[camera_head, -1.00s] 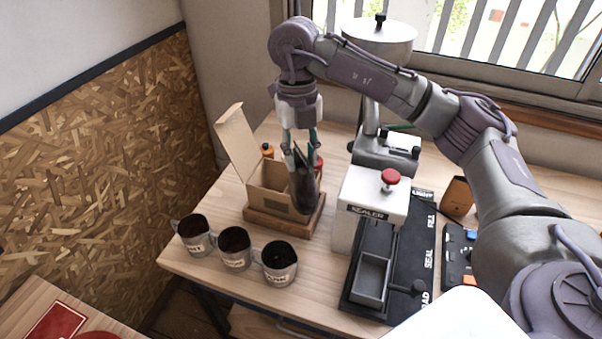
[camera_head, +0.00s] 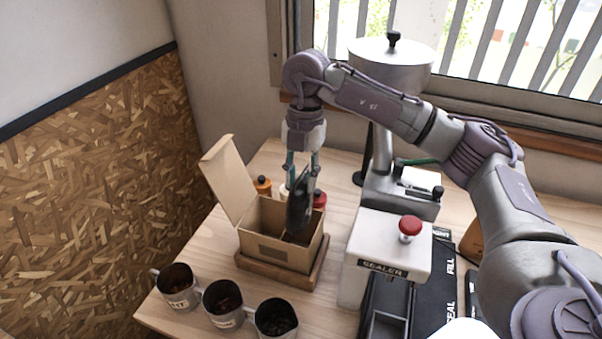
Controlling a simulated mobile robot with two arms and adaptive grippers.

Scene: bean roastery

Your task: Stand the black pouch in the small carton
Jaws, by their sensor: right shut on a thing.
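The black pouch (camera_head: 299,207) hangs upright from my right gripper (camera_head: 301,172), which is shut on its top. The small carton (camera_head: 272,252) is an open cardboard box with its flap raised at the left. It sits on a wooden board (camera_head: 303,282). The pouch is over the right part of the carton's opening, and its lower end shows in front of the carton's inner right side. I cannot tell whether it touches the carton's floor. My left gripper is not in view.
Several small bottles, one orange-capped (camera_head: 262,186) and one red-capped (camera_head: 319,199), stand behind the carton. Three metal cups (camera_head: 223,305) stand at the front left. The sealer (camera_head: 386,246) with its red knob is close on the right, with a grinder-like machine (camera_head: 394,190) behind it.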

